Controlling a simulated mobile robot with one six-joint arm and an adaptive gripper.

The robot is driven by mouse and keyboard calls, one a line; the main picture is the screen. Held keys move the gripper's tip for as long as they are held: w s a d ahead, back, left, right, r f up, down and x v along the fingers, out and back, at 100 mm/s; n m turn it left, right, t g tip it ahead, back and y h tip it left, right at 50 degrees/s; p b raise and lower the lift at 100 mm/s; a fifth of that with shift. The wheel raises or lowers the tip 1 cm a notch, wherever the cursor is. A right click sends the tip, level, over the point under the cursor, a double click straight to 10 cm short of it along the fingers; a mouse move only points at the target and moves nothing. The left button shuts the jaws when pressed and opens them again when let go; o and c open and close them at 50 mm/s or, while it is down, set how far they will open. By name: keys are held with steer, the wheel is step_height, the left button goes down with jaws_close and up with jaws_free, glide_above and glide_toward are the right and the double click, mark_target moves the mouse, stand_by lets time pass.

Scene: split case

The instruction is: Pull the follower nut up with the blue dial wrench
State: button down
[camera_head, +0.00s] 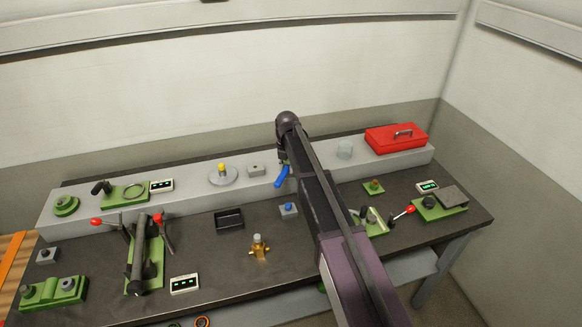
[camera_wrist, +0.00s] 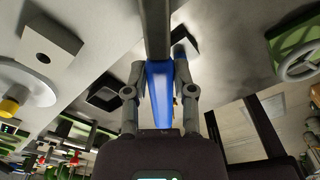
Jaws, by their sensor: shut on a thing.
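The blue dial wrench (camera_head: 282,177) is held by my gripper (camera_head: 283,161) above the front edge of the grey raised shelf. In the wrist view the wrench's blue body (camera_wrist: 159,92) lies between the two fingers of my gripper (camera_wrist: 160,84), which is shut on it. A brass valve-like fitting (camera_head: 259,247), where the follower nut probably sits, stands upright on the dark bench, below and left of the wrench and apart from it. The nut itself is too small to make out.
A small grey block with a blue top (camera_head: 288,210) stands between wrench and fitting. A black tray (camera_head: 229,220) lies left of it. A green lever fixture (camera_head: 152,262) stands further left. A red toolbox (camera_head: 396,138) sits on the shelf (camera_head: 316,165). My arm hides part of the bench.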

mark_target(287, 167)
steer(key=shift+r+p, duration=0.5)
stand_by(0.9)
steer(key=shift+r+p, duration=1.35)
